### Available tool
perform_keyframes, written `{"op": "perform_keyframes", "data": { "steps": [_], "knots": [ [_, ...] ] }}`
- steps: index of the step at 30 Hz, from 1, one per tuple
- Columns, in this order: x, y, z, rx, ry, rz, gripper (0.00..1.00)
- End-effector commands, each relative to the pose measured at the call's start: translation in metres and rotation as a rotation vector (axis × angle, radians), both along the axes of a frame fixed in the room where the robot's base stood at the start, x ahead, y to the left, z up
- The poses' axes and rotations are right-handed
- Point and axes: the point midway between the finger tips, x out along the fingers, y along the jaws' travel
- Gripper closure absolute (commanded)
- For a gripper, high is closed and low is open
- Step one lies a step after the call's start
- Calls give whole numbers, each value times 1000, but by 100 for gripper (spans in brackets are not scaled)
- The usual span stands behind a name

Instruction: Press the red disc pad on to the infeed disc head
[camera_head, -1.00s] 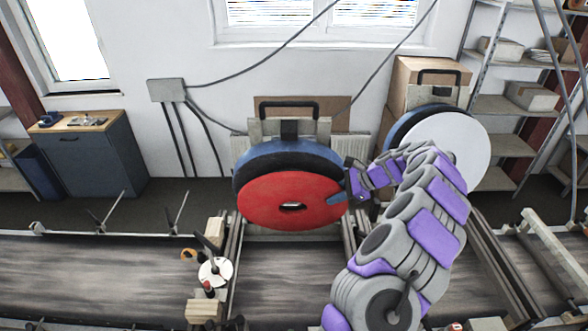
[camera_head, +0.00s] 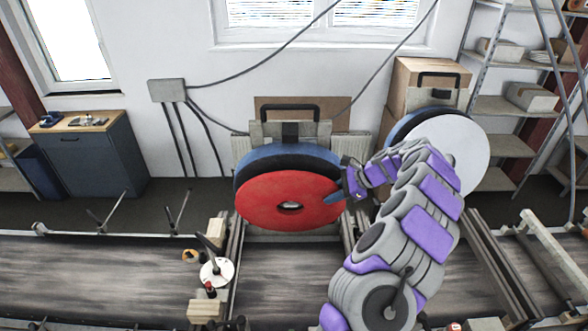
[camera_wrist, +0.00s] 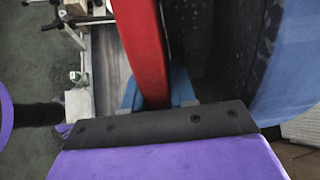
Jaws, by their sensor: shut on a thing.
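The red disc pad (camera_head: 262,203) is a flat red ring with a centre hole, in front of the infeed disc head (camera_head: 285,158) with its blue rim. My gripper (camera_head: 335,197) is shut on the pad's right edge. In the wrist view, blue fingers (camera_wrist: 155,92) grip either side of the pad (camera_wrist: 143,45). There the head's dark face (camera_wrist: 218,45) and blue rim (camera_wrist: 292,75) lie right of the pad, with a gap between pad and face. The pad hides most of the head's face in the head view.
A second disc head with a white face (camera_head: 457,155) stands to the right, partly behind my arm. Conveyor belt (camera_head: 110,270) runs across the front. A small white disc on a stand (camera_head: 217,271) is below left of the pad. Shelves (camera_head: 505,105) are at the right.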

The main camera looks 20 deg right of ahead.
Motion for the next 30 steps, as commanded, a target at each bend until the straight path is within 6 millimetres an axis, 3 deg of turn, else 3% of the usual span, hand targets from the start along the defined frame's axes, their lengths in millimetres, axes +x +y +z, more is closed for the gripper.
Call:
{"op": "perform_keyframes", "data": {
  "steps": [25, 26, 30],
  "knots": [
    [4, 0, 0, 0, 2, 2, 100],
    [4, -1, 0, 0, 2, 2, 73],
    [4, -1, 0, 0, 1, 1, 60]
  ]
}}
